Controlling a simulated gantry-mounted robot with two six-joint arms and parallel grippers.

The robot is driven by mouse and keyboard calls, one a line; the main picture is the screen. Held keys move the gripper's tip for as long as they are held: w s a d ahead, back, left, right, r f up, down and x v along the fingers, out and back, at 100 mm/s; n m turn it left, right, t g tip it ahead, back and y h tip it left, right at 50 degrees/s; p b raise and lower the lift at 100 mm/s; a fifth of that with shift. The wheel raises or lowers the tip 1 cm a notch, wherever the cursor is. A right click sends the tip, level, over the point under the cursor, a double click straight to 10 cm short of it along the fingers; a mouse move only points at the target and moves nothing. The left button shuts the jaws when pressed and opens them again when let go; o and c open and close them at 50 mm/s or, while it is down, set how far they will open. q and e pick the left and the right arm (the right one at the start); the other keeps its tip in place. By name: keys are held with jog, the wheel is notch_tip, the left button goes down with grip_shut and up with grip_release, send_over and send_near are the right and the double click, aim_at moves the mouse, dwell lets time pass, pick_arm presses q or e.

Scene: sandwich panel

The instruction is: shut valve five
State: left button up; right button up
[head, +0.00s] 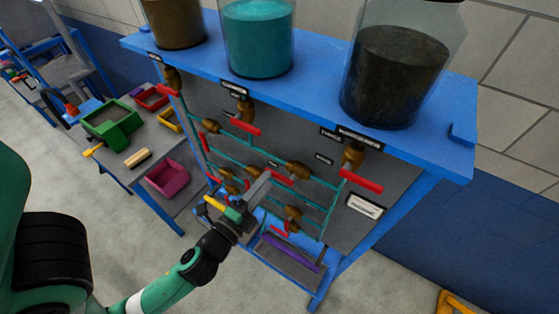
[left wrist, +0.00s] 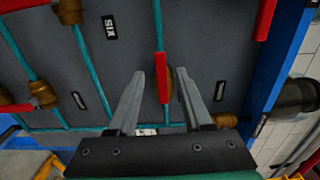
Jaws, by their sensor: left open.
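The valve panel (head: 385,160) carries brass valves with red lever handles on teal pipes. My left gripper (head: 262,186) is at the lower middle of the panel, its fingers pointing at it. In the left wrist view, the open left gripper (left wrist: 160,74) has one finger on each side of a red lever handle (left wrist: 161,72). That handle lies along its teal pipe (left wrist: 158,25), with a brass body partly hidden behind it. I cannot tell whether the fingers touch it. A "SIX" label (left wrist: 109,27) is up and left; I cannot read a FIVE label. My right gripper is not in view.
Other red handles sit nearby, one at left (left wrist: 17,108) and one at top right (left wrist: 265,18). Jars stand on the blue top shelf (head: 310,85). A side table at left holds a green bin (head: 112,125) and a magenta bin (head: 168,178). Open floor lies in front.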

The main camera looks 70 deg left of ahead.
aim_at(274, 172)
pick_arm(q)
jog(key=p+x, duration=0.2)
jog(key=x, duration=0.5)
jog(key=shift+w+a, duration=0.15)
jog(key=shift+w, duration=0.1)
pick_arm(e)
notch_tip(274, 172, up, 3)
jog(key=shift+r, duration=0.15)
pick_arm(q)
grip_shut()
dwell(0.7)
